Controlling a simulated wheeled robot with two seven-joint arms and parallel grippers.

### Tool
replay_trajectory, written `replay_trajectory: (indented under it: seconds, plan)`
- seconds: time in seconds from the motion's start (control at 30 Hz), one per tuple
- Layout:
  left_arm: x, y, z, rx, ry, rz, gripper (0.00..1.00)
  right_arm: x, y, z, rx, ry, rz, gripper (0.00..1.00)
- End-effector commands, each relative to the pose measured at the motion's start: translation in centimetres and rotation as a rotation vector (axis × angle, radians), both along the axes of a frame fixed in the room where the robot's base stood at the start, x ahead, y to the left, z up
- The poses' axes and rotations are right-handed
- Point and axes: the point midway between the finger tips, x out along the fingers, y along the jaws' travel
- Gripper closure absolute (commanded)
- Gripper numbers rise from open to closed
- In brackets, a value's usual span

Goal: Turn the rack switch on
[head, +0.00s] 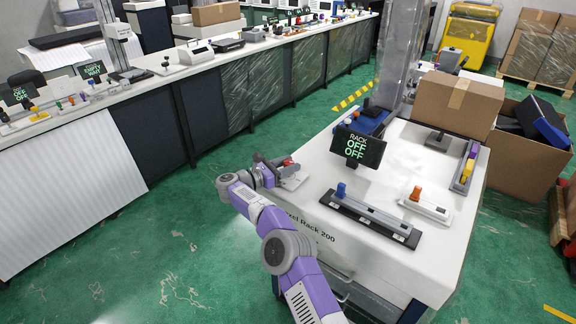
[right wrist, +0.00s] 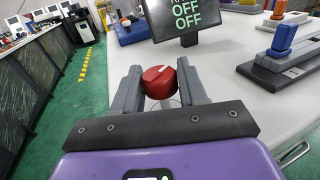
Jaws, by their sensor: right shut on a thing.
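A red rotary knob (right wrist: 160,82) with a white mark sits at the left edge of the white rack table, on a light base plate (head: 294,181). My right gripper (right wrist: 158,76) has one finger on each side of the knob and is shut on it. In the head view the red knob (head: 288,162) shows partly behind the gripper. A black display (head: 358,148) behind the knob reads "RACK OFF OFF"; it also shows in the right wrist view (right wrist: 184,16). My left gripper is not in view.
On the white table (head: 318,184) are a blue-handled slider (head: 372,217), an orange-handled switch (head: 427,204), a yellow and purple unit (head: 464,168) and a cardboard box (head: 455,103). A long counter (head: 205,68) with several devices runs along the left, across green floor.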

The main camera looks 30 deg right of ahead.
Motion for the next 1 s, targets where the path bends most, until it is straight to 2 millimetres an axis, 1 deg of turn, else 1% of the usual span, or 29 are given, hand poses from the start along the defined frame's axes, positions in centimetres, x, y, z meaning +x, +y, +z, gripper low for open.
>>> replay_trajectory:
  seconds: [0.33, 0.83, 0.87, 0.9, 0.97, 1.0]
  plan:
    - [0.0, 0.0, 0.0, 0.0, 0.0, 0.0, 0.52, 0.02, -0.01, -0.07, 0.0, 0.001, -0.033, 0.88]
    - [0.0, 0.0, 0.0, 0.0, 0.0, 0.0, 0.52, 0.0, -0.05, -0.05, 0.0, 0.002, -0.037, 0.88]
    - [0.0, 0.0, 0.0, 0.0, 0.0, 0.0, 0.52, 0.0, -0.05, -0.05, 0.0, 0.002, -0.037, 0.53]
    - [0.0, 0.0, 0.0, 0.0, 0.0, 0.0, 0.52, 0.0, -0.05, -0.05, 0.0, 0.002, -0.037, 0.47]
    - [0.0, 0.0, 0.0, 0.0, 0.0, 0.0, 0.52, 0.0, -0.05, -0.04, 0.0, 0.001, -0.037, 0.38]
    - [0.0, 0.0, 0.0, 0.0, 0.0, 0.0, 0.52, 0.01, -0.05, -0.04, 0.0, 0.001, -0.037, 0.37]
